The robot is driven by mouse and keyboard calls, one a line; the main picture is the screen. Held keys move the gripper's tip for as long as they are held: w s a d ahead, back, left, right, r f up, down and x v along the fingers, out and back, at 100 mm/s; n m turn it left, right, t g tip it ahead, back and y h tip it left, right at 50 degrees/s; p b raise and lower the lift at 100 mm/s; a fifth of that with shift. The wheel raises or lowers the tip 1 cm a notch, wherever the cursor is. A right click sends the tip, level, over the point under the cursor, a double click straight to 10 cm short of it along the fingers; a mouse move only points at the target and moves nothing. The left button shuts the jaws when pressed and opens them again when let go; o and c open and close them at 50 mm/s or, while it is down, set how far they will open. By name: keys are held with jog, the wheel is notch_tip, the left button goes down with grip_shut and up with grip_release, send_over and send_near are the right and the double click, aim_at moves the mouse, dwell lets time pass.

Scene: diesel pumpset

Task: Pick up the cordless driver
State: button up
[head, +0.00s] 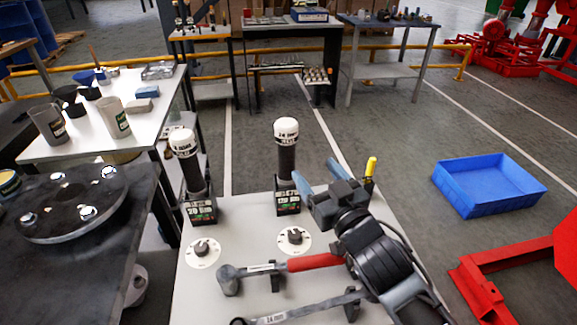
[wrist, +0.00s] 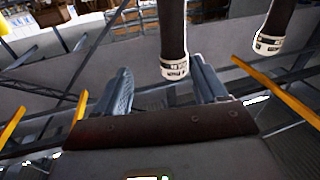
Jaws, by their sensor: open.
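Two cordless drivers stand upright on the light table, each with a white cap, a black body and a boxy base. One is at the left (head: 188,172), the other nearer the middle (head: 286,160). In the wrist view, the gripper's blue-grey fingers (wrist: 161,66) are spread. One driver (wrist: 172,40) shows cap-down between and beyond their tips; the other driver (wrist: 273,30) is at upper right. The driver bases are not visible there.
On the light table (head: 240,220) lie a red-handled hammer (head: 300,263), a wrench (head: 300,309) and two round dials (head: 203,252). A yellow-topped item (head: 371,167) stands behind my gripper. A blue bin (head: 488,190) is on the floor at right; a dark bench stands at left.

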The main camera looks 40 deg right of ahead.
aim_at(283, 149)
jog(key=shift+m+g, duration=0.3)
jog(key=shift+m, duration=0.2)
jog(key=w, duration=0.2)
jog(key=w+f, duration=0.2)
jog(key=w, duration=0.1)
jog(key=shift+w+d+b, duration=0.1)
jog(key=shift+w+b, duration=0.2)
jog(key=shift+b, duration=0.1)
jog(key=p+x, duration=0.1)
jog(key=x, duration=0.3)
jog(key=p+x, duration=0.1)
jog(key=x, duration=0.1)
jog(key=shift+w+r+p, duration=0.3)
jog(key=shift+w+p, duration=0.05)
jog(key=shift+w, duration=0.05)
jog(key=shift+w+d+f, duration=0.1)
jog(key=shift+w+f, duration=0.05)
jog(key=shift+w, duration=0.2)
jog(key=c, duration=1.3)
grip_shut()
